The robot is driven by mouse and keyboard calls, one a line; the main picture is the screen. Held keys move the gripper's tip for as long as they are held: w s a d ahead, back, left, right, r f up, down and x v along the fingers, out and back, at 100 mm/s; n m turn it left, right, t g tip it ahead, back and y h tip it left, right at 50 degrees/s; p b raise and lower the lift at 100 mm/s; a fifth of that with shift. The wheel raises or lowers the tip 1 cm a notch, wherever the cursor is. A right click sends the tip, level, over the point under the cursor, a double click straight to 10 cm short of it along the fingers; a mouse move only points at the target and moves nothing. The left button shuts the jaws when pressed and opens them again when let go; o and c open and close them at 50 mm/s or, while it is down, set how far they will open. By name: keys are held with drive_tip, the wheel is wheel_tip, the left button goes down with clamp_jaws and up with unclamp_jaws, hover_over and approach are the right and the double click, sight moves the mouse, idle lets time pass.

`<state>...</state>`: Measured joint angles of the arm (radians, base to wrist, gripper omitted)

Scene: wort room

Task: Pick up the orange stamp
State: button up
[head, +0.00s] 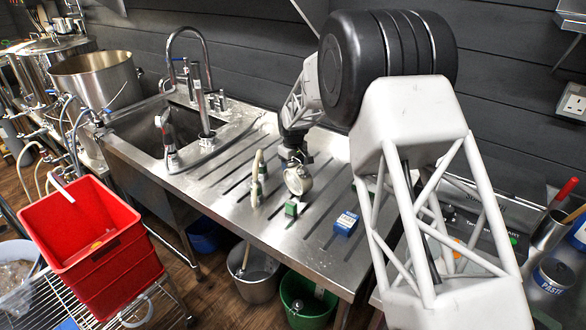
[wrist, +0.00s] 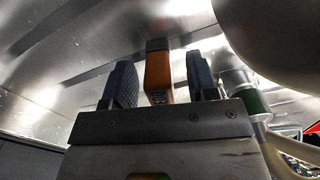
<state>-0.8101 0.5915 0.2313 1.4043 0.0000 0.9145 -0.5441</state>
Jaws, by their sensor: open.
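The orange stamp (wrist: 158,74) is a narrow upright orange block with a darker top in the wrist view. It stands between the two dark finger pads of my gripper (wrist: 161,76), with a visible gap on each side. My gripper is open. In the head view my gripper (head: 294,156) is low over the metal drainboard (head: 230,205), behind a round metal gauge-like thing (head: 298,180). I cannot make out the orange stamp there; the gripper or the things in front hide it.
A beige hose with fittings (head: 257,172) stands left of my gripper. A green block (head: 291,209) and a blue box (head: 346,223) lie nearer the front edge. The sink (head: 140,135) with its tap is at the left. A red bin (head: 95,245) stands front left.

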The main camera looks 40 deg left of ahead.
drive_tip(key=shift+c, duration=0.4)
clamp_jaws()
drive_tip(key=shift+r, duration=0.2)
drive_tip(key=shift+r, duration=4.85)
